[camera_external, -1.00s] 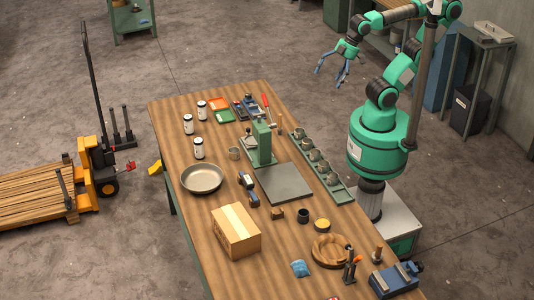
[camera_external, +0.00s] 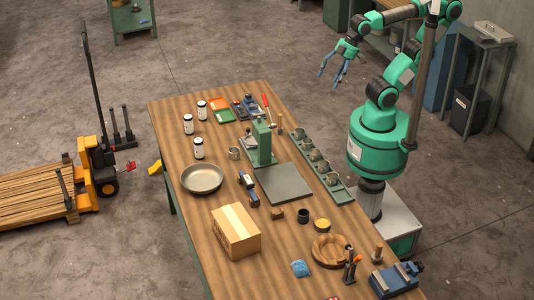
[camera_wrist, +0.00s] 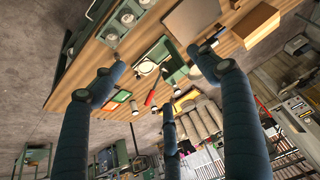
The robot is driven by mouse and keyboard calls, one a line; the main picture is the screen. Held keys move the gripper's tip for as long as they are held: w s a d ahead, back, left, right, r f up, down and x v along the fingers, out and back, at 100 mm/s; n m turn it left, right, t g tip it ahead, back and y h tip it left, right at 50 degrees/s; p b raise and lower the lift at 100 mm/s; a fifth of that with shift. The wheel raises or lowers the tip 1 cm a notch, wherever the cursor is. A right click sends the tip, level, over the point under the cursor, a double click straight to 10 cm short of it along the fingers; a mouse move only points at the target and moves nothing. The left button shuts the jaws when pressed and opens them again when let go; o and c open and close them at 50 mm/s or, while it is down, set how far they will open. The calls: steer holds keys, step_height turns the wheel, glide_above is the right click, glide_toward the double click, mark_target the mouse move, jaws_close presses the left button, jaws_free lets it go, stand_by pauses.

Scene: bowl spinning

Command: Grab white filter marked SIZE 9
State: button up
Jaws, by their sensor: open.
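Three white canisters with dark bands stand upright at the far left of the wooden table: one at the back (camera_external: 202,110), one left of it (camera_external: 188,124) and one nearer the pan (camera_external: 199,149). Their markings are too small to read, so I cannot tell which, if any, is the SIZE 9 filter. My gripper (camera_external: 332,80) is open and empty, in the air off the table's right side, well away from the canisters. In the wrist view my gripper (camera_wrist: 157,72) shows three spread dark fingers with nothing between them.
A green press (camera_external: 262,142) stands between the canisters and my arm's side. A green rack of cups (camera_external: 343,191) lies along the right edge. A round pan (camera_external: 202,179), a cardboard box (camera_external: 236,231) and a grey plate (camera_external: 285,183) occupy the middle.

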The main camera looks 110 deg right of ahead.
steer(key=shift+c, duration=0.5)
steer(key=shift+w+r, duration=0.1)
steer(key=w+d+r+p, duration=0.1)
steer(key=w+d, duration=0.4)
steer(key=w, duration=0.6)
steer(key=w+d+m+p, duration=0.1)
steer(key=w+d, duration=0.3)
steer(key=w, duration=0.7)
steer(key=w+d+r+p, duration=0.1)
steer(key=w+d, duration=0.4)
steer(key=w, duration=0.6)
steer(key=w+d+f+m+g+h+p, duration=0.1)
steer(key=w+d+f+p, duration=0.1)
steer(key=w+d+f, duration=1.9)
steer(key=d+f, duration=0.2)
steer(key=d, duration=0.2)
steer(key=shift+f+m, duration=0.3)
steer(key=shift+m, duration=0.1)
steer(key=shift+w+f, duration=0.1)
